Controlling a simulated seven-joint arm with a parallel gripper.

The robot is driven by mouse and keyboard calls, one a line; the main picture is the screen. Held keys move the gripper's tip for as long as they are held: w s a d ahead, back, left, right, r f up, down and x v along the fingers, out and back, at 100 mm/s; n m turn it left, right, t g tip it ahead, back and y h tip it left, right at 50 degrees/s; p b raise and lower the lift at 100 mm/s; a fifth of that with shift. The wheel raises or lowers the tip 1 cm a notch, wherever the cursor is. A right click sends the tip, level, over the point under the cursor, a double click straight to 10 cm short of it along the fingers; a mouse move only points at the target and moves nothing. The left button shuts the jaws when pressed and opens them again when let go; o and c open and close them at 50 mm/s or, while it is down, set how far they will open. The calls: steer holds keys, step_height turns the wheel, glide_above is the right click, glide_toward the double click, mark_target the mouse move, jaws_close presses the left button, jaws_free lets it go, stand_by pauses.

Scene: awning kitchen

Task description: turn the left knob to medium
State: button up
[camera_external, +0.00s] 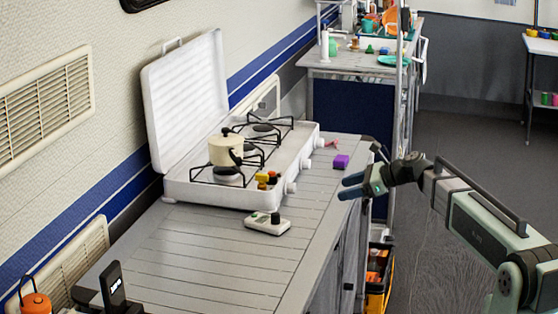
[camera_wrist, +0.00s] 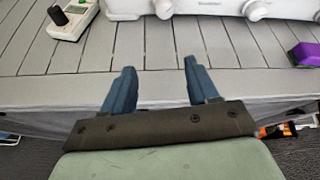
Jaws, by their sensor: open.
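The white stove (camera_external: 225,197) stands on the counter with its lid up and round white knobs along its front. The left knob (camera_wrist: 163,8) is at the top of the wrist view, cut off by the frame edge; it seems to be the nearest one (camera_external: 291,187) in the external view. Its setting cannot be read. My gripper (camera_wrist: 159,75) is open and empty, its blue fingers pointing toward the stove. In the external view my gripper (camera_external: 350,186) is at the counter's front edge, apart from the knobs. Another knob (camera_wrist: 256,10) is to the right.
A cream pot (camera_external: 225,150) sits on a burner. A white device with a dark knob (camera_external: 267,223) lies on the counter left of the stove. A purple block (camera_external: 341,161) lies right of the knobs. The counter strip before the left knob is clear.

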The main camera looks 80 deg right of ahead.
mark_target(290, 188)
steer(key=shift+w+d+r+t, duration=0.15)
steer(key=shift+w+d+r, duration=0.15)
steer(key=shift+w+r, duration=0.3)
steer(key=shift+w+d+r+t, duration=0.15)
steer(key=shift+w+d+r, duration=0.15)
steer(key=shift+r, duration=0.35)
steer(key=shift+w+r, duration=0.1)
steer(key=shift+w, duration=0.2)
steer(key=x, duration=1.3)
steer(key=shift+w+a, duration=0.15)
steer(key=shift+a, duration=0.05)
steer(key=c, duration=1)
steer(key=shift+c, duration=0.2)
